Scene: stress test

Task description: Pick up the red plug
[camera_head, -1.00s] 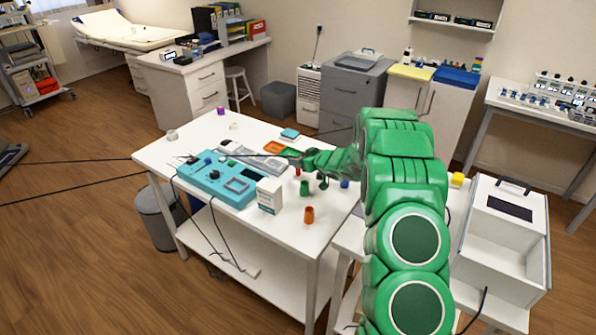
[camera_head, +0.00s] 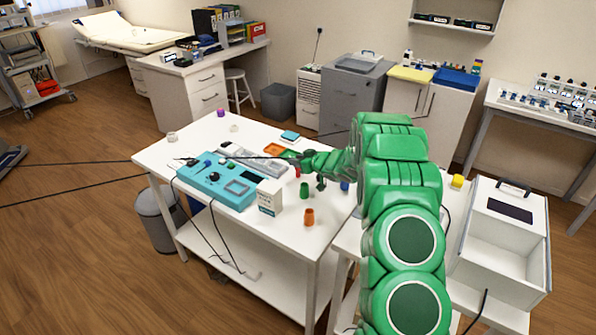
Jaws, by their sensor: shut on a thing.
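The red plug (camera_head: 298,172) is a small red spot just under the tip of my gripper (camera_head: 296,160), above the middle of the white table. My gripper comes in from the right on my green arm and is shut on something. The red plug is the thing at its tip, though the fingers are too small and dark to make out the hold. Most of the plug is hidden.
Thin dark cables cross the table.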

